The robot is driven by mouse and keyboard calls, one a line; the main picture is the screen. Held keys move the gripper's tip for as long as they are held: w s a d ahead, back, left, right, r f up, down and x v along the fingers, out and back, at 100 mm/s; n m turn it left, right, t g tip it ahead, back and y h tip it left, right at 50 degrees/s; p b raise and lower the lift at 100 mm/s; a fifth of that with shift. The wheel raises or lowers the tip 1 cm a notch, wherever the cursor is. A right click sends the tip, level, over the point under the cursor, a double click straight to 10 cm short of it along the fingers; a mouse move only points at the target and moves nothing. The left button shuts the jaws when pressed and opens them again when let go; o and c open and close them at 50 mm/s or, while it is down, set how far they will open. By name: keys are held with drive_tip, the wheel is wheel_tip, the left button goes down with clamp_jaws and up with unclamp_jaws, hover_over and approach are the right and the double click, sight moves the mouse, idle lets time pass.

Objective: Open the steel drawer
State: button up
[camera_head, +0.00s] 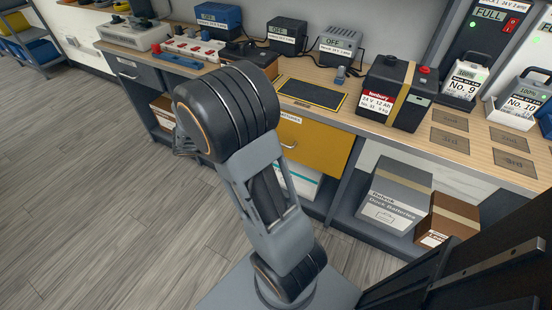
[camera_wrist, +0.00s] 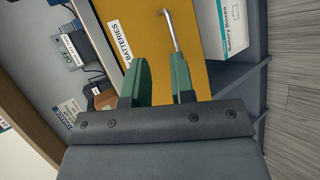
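The grey steel drawer (camera_head: 136,74) is under the left part of the workbench in the head view, with a bar handle on its front. It looks shut. A yellow drawer (camera_head: 318,145) with a bar handle and a white label is further right and also looks shut. My gripper (camera_wrist: 160,58) shows in the wrist view with two green fingers apart and nothing between them. It faces the yellow drawer front (camera_wrist: 196,80), whose metal handle (camera_wrist: 172,30) is just beyond the fingertips.
The benchtop (camera_head: 480,160) carries chargers, a red-and-black battery (camera_head: 395,95) and a dark mat (camera_head: 311,94). Boxes (camera_head: 395,195) stand on the shelf below at right. The floor (camera_head: 90,170) at left is clear. A dark structure fills the lower right.

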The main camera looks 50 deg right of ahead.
drive_tip(key=w+d+f+n+h+b, duration=0.1)
drive_tip(key=w+d+f+h+b, duration=0.15)
drive_tip(key=f, duration=0.35)
drive_tip(key=w+d+f+h+b, duration=0.2)
drive_tip(key=w+d+f+b, duration=0.1)
drive_tip(key=f, duration=0.3)
drive_tip(key=shift+t+h, duration=0.25)
drive_tip(key=shift+t, duration=0.25)
drive_tip(key=shift+b+x, duration=1.05)
drive_tip(key=shift+x, duration=5.5)
drive_tip(key=shift+s, duration=0.1)
drive_tip(key=shift+c, duration=0.2)
clamp_jaws()
